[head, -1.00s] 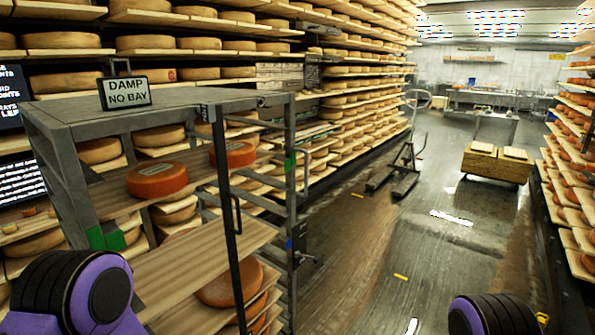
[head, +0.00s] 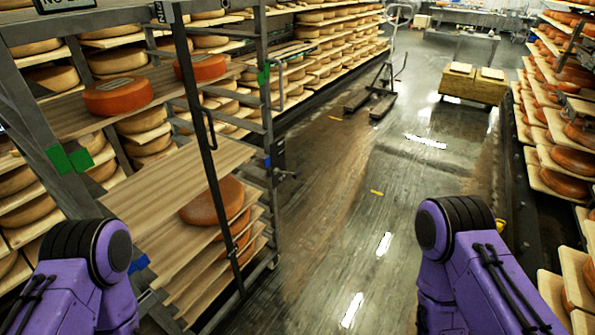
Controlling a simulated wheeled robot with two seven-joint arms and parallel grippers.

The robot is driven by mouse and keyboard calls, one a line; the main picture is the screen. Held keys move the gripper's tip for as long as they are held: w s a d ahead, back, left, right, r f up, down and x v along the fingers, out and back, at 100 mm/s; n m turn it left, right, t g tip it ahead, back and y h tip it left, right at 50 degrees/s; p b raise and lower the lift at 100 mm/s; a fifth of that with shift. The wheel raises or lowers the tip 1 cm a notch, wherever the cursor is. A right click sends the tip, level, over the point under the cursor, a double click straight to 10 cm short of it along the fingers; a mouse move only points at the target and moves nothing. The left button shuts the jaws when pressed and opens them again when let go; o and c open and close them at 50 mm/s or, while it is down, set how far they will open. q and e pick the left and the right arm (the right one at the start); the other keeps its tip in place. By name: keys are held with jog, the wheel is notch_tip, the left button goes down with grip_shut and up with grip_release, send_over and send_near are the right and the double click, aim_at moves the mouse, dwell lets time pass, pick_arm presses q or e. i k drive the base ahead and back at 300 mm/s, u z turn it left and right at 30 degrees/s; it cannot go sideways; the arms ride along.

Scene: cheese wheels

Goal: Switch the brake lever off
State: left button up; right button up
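A grey metal rack (head: 45,140) stands close on the left, with wooden boards and orange cheese wheels (head: 118,96) on it. A small dark lever-like handle (head: 286,175) sticks out to the right from its right post, below a blue mark. I cannot tell for sure whether it is the brake lever, or its setting. A tall black bar with a handle (head: 208,130) runs down the rack's front. My purple arms show at the bottom left and bottom right. Both grippers are out of view, and no arm visibly touches the rack.
The wet floor (head: 350,220) is open to the right of the rack. A pallet truck (head: 378,92) and a cart with wooden boxes (head: 473,84) stand farther back. Shelves of cheese (head: 565,160) line the right side. Full shelves also stand behind the rack.

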aim_at(295, 175)
jog(key=z, duration=0.65)
jog(key=i, duration=0.65)
jog(key=u, duration=1.65)
